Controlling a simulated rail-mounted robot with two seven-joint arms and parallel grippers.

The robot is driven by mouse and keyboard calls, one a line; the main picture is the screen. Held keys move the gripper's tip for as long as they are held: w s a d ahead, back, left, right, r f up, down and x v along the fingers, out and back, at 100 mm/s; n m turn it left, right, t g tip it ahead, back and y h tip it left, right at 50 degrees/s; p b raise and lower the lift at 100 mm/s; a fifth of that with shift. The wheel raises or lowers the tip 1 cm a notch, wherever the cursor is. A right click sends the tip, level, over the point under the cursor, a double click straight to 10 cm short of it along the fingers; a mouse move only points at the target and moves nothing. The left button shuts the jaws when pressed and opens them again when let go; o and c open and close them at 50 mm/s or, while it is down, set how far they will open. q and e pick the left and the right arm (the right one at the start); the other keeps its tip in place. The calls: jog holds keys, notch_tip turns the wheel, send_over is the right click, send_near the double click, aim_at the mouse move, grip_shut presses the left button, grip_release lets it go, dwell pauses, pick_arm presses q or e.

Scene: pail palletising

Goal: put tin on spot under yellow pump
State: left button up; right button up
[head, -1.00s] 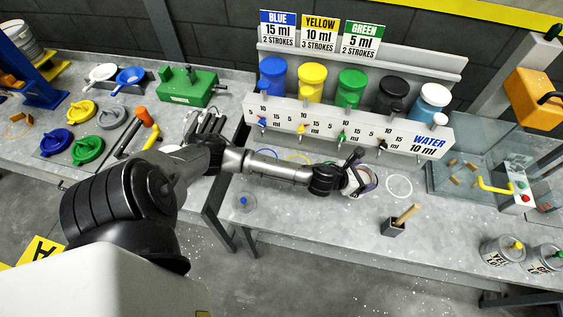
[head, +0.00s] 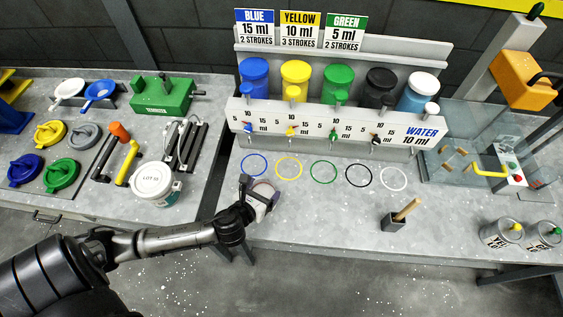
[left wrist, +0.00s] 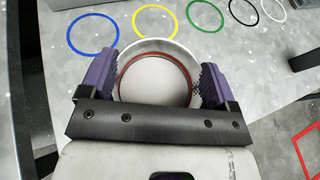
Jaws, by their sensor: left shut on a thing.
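My left gripper (head: 262,196) is shut on a small open tin (head: 266,190) near the left front of the bench. In the left wrist view the gripper (left wrist: 158,72) has its purple pads on both sides of the tin (left wrist: 155,90), which shows an empty pale inside and a reddish inner ring. The yellow pump (head: 295,78) stands second from left in the dispenser row. The yellow ring spot (head: 301,172) lies bare on the bench below it; it also shows bare ahead of the tin in the left wrist view (left wrist: 175,31). My right gripper is not in view.
Blue (head: 265,172), green (head: 312,173), black and white rings lie in the same row, all empty. A dark holder with a wooden stick (head: 394,223) stands to the right. A LOT 10 pail (head: 154,184) stands on the left bench, across a gap.

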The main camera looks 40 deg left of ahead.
pick_arm(q)
jog(key=shift+w+a+r+b+x, duration=0.1)
jog(key=shift+w+r+b+x, duration=0.3)
jog(key=shift+x, duration=2.45)
jog(key=shift+w+a+r+b+x, duration=0.1)
jog(key=shift+r+b+x, duration=0.5)
jog(key=shift+x, duration=2.25)
jog(key=shift+w+a+r+b+x, duration=0.2)
jog(key=shift+r+x, duration=0.5)
jog(key=shift+x, duration=2.1)
jog(key=shift+d, duration=0.1)
jog(key=o, duration=1.6)
jog(key=shift+f, duration=0.15)
